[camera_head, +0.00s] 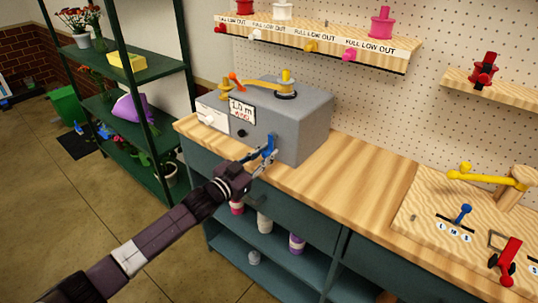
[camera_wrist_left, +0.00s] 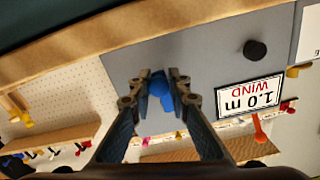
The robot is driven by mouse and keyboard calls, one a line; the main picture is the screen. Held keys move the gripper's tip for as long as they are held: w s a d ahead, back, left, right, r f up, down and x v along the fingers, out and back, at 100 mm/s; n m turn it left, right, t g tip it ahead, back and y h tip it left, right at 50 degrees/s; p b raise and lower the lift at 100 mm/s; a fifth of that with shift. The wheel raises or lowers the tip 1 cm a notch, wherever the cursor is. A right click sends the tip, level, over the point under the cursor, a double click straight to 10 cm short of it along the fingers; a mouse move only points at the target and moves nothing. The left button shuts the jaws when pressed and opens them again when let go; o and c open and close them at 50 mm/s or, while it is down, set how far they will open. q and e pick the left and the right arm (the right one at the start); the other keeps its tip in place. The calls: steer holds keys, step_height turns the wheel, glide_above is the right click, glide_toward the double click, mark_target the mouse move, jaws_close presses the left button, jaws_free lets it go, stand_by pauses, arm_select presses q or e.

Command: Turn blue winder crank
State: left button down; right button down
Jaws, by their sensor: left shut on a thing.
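The grey winder box (camera_head: 300,128) sits on the left end of the wooden bench. Its front carries a label reading 1.0 m WIND (camera_head: 243,110), which shows upside down in the left wrist view (camera_wrist_left: 250,97). The blue crank (camera_head: 268,146) sticks out at the lower front of the box. My left gripper (camera_head: 262,160) reaches in from the left and is shut on the blue crank; in the left wrist view the blue crank (camera_wrist_left: 161,88) lies between the fingertips. The fingers hide part of it. My right gripper is not in view.
The wooden bench top (camera_head: 345,190) is clear right of the box. A wooden panel with a yellow lever (camera_head: 490,177), a blue lever (camera_head: 462,213) and a red lever (camera_head: 507,258) is at right. A green shelf (camera_head: 150,72) with flowers stands at left.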

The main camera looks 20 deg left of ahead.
arm_select(q)
steer(key=m, duration=0.2)
steer(key=a+m, duration=0.1)
steer(key=m, duration=0.1)
steer(key=shift+w+r+m, duration=0.2)
steer(key=shift+m, duration=0.2)
steer(key=shift+a+m, duration=0.1)
steer(key=shift+m, duration=0.2)
steer(key=shift+f, duration=0.15)
steer(key=c, duration=1.8)
jaws_free()
steer(key=shift+a, duration=0.1)
steer(key=shift+s+a, duration=0.3)
steer(key=shift+s, duration=0.25)
steer(key=v, duration=1)
steer(key=shift+s, duration=0.35)
